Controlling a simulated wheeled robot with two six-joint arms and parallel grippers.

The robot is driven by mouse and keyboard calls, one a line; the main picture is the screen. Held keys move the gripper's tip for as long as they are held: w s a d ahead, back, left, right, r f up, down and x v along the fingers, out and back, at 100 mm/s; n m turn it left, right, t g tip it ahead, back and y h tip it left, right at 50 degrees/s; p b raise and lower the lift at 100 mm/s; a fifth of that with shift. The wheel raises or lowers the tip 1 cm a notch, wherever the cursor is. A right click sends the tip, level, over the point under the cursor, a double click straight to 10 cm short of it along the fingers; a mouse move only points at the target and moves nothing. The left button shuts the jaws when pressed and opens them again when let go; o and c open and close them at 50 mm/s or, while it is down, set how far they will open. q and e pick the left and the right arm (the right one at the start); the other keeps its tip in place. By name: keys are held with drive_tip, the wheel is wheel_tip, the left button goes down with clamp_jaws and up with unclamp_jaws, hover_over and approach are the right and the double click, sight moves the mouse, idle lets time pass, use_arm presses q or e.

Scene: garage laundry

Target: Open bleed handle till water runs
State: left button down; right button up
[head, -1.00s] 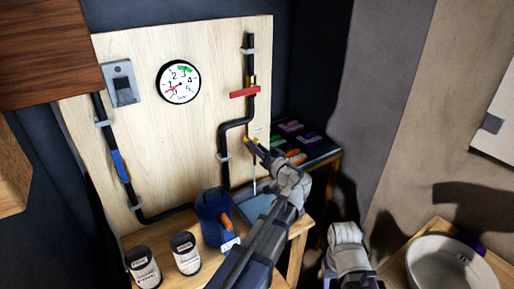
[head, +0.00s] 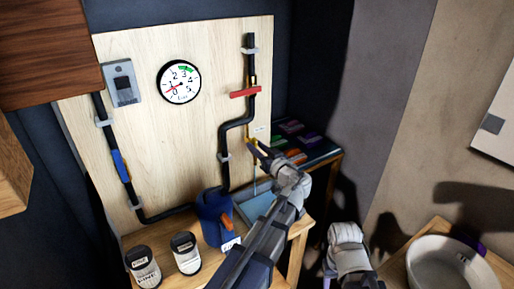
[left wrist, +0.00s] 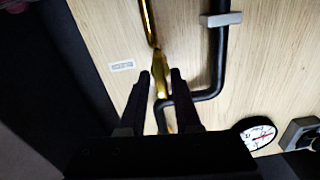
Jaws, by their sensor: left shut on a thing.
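The yellow bleed handle (head: 248,134) is beside the right-hand black pipe on the wooden board. My left gripper (head: 258,150) is at it, arm reaching up from below. In the left wrist view the yellow handle (left wrist: 160,82) lies between the two dark fingers, and the gripper is shut on it. A thin pale blue line (head: 254,184) drops below the gripper towards a light blue tray (head: 262,204); I cannot tell whether it is water or a tube. Part of my right arm shows at the lower right; its gripper cannot be made out.
A red handle (head: 244,92) sits higher on the same pipe, a blue one (head: 120,165) on the left pipe. The gauge (head: 179,82) is between them. A blue jug (head: 211,213) and two cans (head: 186,253) stand below. A white basin (head: 440,265) is at the lower right.

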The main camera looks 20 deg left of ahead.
use_arm(q)
drive_tip(key=c, duration=0.9)
unclamp_jaws()
drive_tip(key=v, duration=0.7)
drive_tip(key=shift+s+d, duration=0.25)
drive_tip(key=shift+d, duration=0.1)
